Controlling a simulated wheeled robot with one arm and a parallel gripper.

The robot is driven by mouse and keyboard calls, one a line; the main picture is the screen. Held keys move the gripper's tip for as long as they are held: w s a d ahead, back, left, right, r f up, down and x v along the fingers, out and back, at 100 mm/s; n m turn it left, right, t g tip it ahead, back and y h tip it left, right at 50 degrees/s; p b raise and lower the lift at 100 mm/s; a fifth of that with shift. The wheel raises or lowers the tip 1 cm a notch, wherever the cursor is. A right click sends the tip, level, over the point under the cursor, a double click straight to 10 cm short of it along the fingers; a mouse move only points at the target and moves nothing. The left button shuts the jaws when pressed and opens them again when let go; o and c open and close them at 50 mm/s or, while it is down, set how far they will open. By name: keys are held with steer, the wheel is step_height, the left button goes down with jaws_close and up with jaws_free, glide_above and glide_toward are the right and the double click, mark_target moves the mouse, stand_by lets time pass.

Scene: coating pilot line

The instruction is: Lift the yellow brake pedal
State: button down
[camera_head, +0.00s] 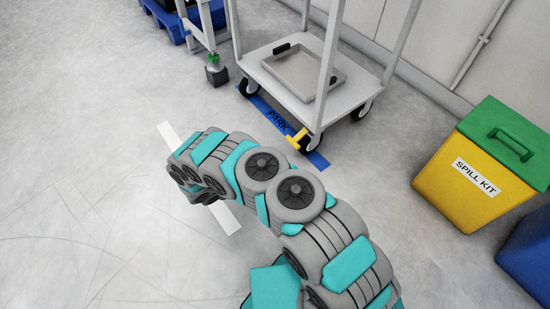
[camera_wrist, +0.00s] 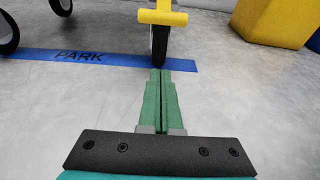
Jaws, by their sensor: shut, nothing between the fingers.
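The yellow brake pedal (camera_head: 297,138) sits at a front caster of the white cart, above the blue floor strip. In the wrist view the pedal (camera_wrist: 163,17) is at the top middle, with a wide flat front bar above the black wheel (camera_wrist: 159,45). My gripper (camera_wrist: 160,72) is shut and empty, its green fingers together. The fingertips appear below the pedal in the picture, in line with the wheel; whether they touch anything I cannot tell. In the head view my arm hides the gripper.
The white cart (camera_head: 262,68) carries a grey tray (camera_head: 330,78). A blue PARK strip (camera_wrist: 100,58) lies on the floor under its front. A yellow spill kit bin (camera_head: 445,190) with a green lid stands to the right, beside a blue bin (camera_head: 530,255).

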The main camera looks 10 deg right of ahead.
mark_target(293, 142)
steer(key=x, duration=0.8)
steer(key=shift+d+f, duration=0.15)
steer(key=shift+d, duration=0.1)
steer(key=shift+s+a+r, duration=0.1)
steer(key=shift+a+r, duration=0.1)
steer(key=shift+r, duration=0.85)
steer(key=shift+s+a+r, duration=0.1)
steer(key=shift+a+r, duration=0.1)
steer(key=shift+r, duration=0.8)
steer(key=shift+r, duration=0.1)
steer(key=shift+a+r+y, duration=0.1)
steer(key=shift+r+y, duration=0.1)
steer(key=shift+y, duration=0.2)
steer(key=shift+s+r+g+y, duration=0.1)
steer(key=shift+r+g+y, duration=0.2)
steer(key=shift+r+g, duration=0.1)
